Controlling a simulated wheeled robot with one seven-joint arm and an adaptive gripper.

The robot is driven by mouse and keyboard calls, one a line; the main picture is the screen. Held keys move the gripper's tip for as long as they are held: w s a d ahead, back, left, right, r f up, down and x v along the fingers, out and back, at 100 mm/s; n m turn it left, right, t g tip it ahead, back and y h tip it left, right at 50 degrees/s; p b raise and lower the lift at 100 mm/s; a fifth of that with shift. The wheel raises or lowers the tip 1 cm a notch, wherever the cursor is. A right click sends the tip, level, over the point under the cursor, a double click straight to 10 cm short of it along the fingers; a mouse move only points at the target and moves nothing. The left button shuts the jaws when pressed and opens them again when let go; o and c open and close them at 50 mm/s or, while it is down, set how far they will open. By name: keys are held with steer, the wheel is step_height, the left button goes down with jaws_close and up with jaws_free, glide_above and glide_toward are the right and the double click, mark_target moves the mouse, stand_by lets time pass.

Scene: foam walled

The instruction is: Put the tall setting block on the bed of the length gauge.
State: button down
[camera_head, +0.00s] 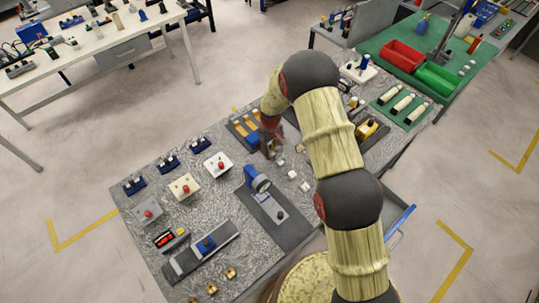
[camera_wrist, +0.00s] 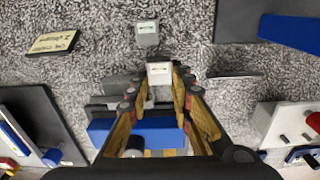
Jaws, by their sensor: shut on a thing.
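My gripper (camera_wrist: 158,78) is shut on a pale grey block with a small label on its top face, which looks like a setting block (camera_wrist: 159,70). A second, similar block (camera_wrist: 147,31) stands on the mottled bench top just beyond the fingertips. In the head view my gripper (camera_head: 270,145) is over the bench, and the block in it is hard to make out.
Small pale blocks (camera_head: 305,187) lie between the gauge and my arm. Switch boxes (camera_head: 185,187) and a grey rail with a blue slider (camera_head: 203,247) are to the left. A card (camera_wrist: 52,40) lies at upper left in the wrist view. A blue bar fixture (camera_wrist: 160,135) is below the fingers.

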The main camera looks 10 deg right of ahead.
mark_target(272, 155)
steer(key=shift+s+d+f+b, duration=0.1)
steer(key=shift+s+f+b, duration=0.15)
steer(key=shift+s+f, duration=0.45)
steer(key=shift+s+d+f+b, duration=0.15)
steer(key=shift+s+f, duration=0.25)
steer(key=shift+f, duration=0.55)
steer(key=shift+s+a+f+b, duration=0.2)
steer(key=shift+s+b, duration=0.1)
steer(key=shift+s, duration=0.05)
steer(key=c, duration=2)
jaws_free()
steer(key=shift+o, duration=1.4)
steer(key=shift+w+a+f+g, duration=0.3)
steer(key=shift+w+a+f, duration=0.2)
steer(key=shift+w, duration=0.1)
steer(key=shift+o, duration=0.5)
steer(key=shift+w, duration=0.4)
steer(key=shift+o, duration=0.2)
steer(key=shift+w+d+r, duration=0.15)
steer(key=shift+w+d, duration=0.1)
steer(key=shift+d, duration=0.2)
steer(key=shift+w+d+r, duration=0.1)
steer(key=shift+w+d, duration=0.1)
steer(key=shift+d, duration=0.25)
steer(key=shift+s+a+r, duration=0.15)
steer(key=shift+s+a, duration=0.05)
steer(key=shift+a, duration=0.05)
steer(key=shift+s+a, duration=0.15)
